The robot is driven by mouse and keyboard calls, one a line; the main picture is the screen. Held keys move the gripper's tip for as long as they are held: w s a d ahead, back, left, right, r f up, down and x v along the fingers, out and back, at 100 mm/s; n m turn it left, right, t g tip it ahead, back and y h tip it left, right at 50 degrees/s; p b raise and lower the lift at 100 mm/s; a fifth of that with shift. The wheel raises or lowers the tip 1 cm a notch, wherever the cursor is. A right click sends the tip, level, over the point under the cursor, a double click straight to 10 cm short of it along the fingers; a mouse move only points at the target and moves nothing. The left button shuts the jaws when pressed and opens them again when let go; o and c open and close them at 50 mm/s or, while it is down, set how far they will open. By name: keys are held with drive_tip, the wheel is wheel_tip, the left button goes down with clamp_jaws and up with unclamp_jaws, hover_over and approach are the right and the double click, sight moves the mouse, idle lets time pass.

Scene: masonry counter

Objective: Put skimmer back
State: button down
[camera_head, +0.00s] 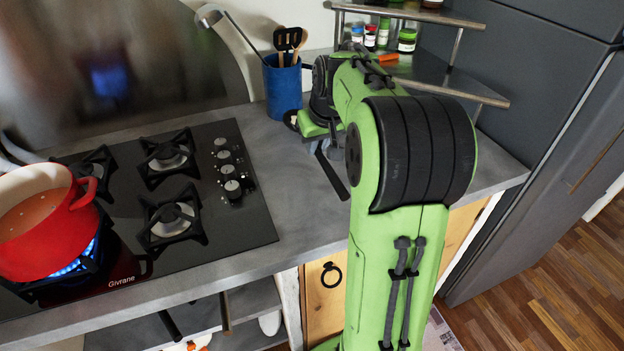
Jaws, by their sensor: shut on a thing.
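My gripper (328,139) is at the far end of my green arm, over the counter just right of the blue utensil holder (283,92). My own wrist partly hides it. It is shut on a dark, long-handled utensil, which seems to be the skimmer (333,175); its dark handle slants down and to the right, toward the front of the counter. The skimmer's head is not clearly visible. The blue holder stands upright and holds a black slotted turner (287,39), wooden utensils and a steel ladle (211,15) that leans far out to the left.
A red pot (42,222) sits over a lit blue flame on the black gas hob (245,222) at left. A corner shelf (440,84) with several jars stands behind my arm. A grey fridge (520,110) is at right. The counter (290,215) between hob and arm is clear.

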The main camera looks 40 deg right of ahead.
sight(314, 182)
wheel_tip(314, 182, down, 10)
drive_tip(key=b, duration=0.3)
drive_tip(key=shift+r, duration=0.2)
drive_tip(key=shift+f+b, duration=0.1)
drive_tip(key=shift+b, duration=0.2)
drive_tip(key=shift+f, duration=0.15)
drive_tip(key=c, duration=1.1)
unclamp_jaws()
drive_tip(key=p+v, duration=0.5)
drive_tip(key=v, duration=1.1)
drive_tip(key=shift+s, duration=0.15)
drive_tip(key=s+a+r+n, duration=0.1)
drive_tip(key=s+a, duration=0.4)
drive_tip(key=a, duration=0.6)
drive_tip(key=s+a+f+n+t+y, duration=0.1)
drive_tip(key=s+a+f, duration=0.2)
drive_tip(key=s+a, duration=0.4)
drive_tip(key=s, duration=0.4)
drive_tip(key=shift+s+a+f+n, duration=0.3)
drive_tip(key=shift+s+a+n, duration=0.05)
drive_tip(key=shift+s+n, duration=0.05)
